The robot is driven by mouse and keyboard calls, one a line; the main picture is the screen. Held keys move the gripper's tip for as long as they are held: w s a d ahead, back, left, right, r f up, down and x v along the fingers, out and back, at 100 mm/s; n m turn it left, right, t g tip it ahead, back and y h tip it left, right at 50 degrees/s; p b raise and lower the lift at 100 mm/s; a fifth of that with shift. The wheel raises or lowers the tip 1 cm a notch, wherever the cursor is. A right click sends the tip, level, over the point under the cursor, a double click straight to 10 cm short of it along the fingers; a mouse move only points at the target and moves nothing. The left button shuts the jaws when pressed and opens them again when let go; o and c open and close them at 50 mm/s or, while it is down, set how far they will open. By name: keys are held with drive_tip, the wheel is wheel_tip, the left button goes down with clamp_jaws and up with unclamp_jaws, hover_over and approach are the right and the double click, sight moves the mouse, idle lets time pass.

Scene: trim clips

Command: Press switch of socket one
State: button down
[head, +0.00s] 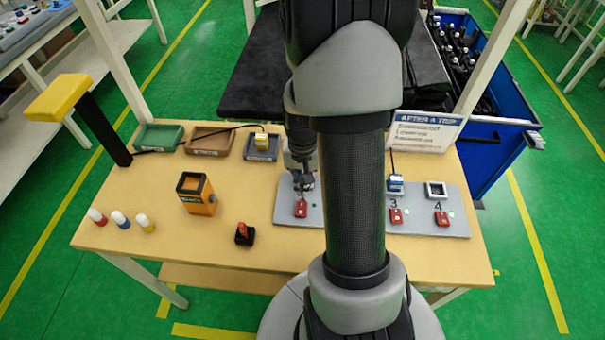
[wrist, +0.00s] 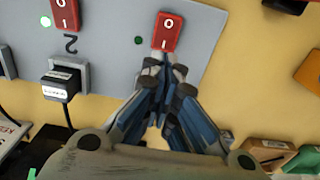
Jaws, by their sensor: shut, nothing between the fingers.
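The switch of socket one (wrist: 167,32) is a red rocker marked O and I. It shows in the wrist view on the grey panel (wrist: 108,38). It also appears in the head view (head: 301,209), at the panel's left end. My gripper (wrist: 165,60) is shut and empty, its fingertips at the I end of this switch. Whether they touch it I cannot tell. In the head view my gripper (head: 303,186) is just behind the switch. A dark green indicator (wrist: 138,41) beside the switch looks unlit. Socket one itself is hidden by my gripper.
An orange box (head: 196,194) stands left of the panel.

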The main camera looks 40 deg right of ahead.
sight(303, 200)
drive_tip(key=shift+f+b, duration=0.5)
drive_tip(key=shift+f, duration=1.45)
drive_tip(key=shift+w+d+f+g+y+p, duration=0.2)
drive_tip(key=shift+f+g+y+p, duration=0.1)
drive_tip(key=shift+f+y+p, duration=0.15)
drive_tip(key=shift+s, duration=0.1)
drive_tip(key=shift+a+r, duration=0.1)
drive_tip(key=shift+r, duration=0.05)
drive_tip(key=shift+r+p, duration=0.65)
drive_tip(key=shift+r, duration=0.1)
